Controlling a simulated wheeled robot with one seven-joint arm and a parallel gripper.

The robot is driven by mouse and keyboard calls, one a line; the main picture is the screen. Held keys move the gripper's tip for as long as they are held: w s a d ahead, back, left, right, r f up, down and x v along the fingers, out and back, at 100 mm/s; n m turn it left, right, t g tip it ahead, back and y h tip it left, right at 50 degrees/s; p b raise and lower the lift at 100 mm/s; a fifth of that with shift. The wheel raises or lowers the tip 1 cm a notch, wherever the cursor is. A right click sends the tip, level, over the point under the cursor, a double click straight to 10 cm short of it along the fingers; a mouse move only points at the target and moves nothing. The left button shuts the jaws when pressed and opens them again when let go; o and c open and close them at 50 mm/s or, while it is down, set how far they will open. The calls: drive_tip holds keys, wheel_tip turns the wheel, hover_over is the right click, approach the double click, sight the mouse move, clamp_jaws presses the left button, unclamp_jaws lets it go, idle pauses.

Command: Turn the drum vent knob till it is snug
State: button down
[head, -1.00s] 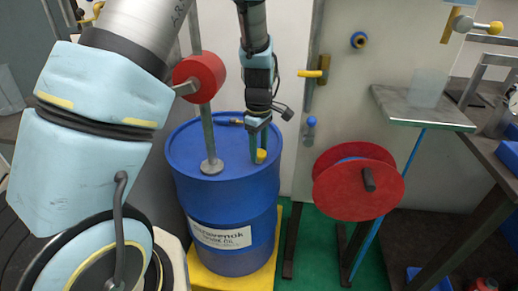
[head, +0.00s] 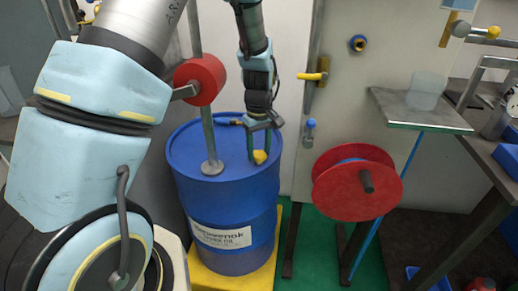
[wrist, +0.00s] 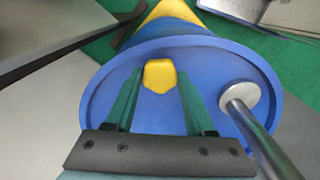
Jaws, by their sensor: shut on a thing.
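The blue drum (head: 223,215) stands upright left of centre in the head view. The yellow vent knob (head: 260,157) is on its top, near the right rim. The knob also shows in the wrist view (wrist: 160,75), between the green fingertips. My gripper (head: 258,150) reaches down from above with its fingers at the knob, one on each side. It is shut on the knob. The drum's blue top (wrist: 95,100) fills the middle of the wrist view.
A grey post (head: 210,140) with a red cylinder (head: 200,82) rises from the drum top, left of my gripper. The drum stands on a yellow base (head: 245,272). A red reel (head: 340,190) and a small shelf (head: 420,110) are to the right.

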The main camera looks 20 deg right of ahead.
drive_tip(key=m, duration=0.5)
drive_tip(key=shift+m+p, duration=0.3)
drive_tip(key=shift+p, duration=0.05)
drive_tip(key=m, duration=0.4)
drive_tip(key=shift+p, duration=0.4)
drive_tip(key=m+p, duration=0.1)
drive_tip(key=m, duration=0.4)
drive_tip(key=shift+r, duration=0.1)
drive_tip(key=m+p, duration=0.1)
drive_tip(key=m, duration=0.3)
drive_tip(key=shift+m, duration=0.3)
drive_tip(key=shift+c, duration=1.3)
unclamp_jaws()
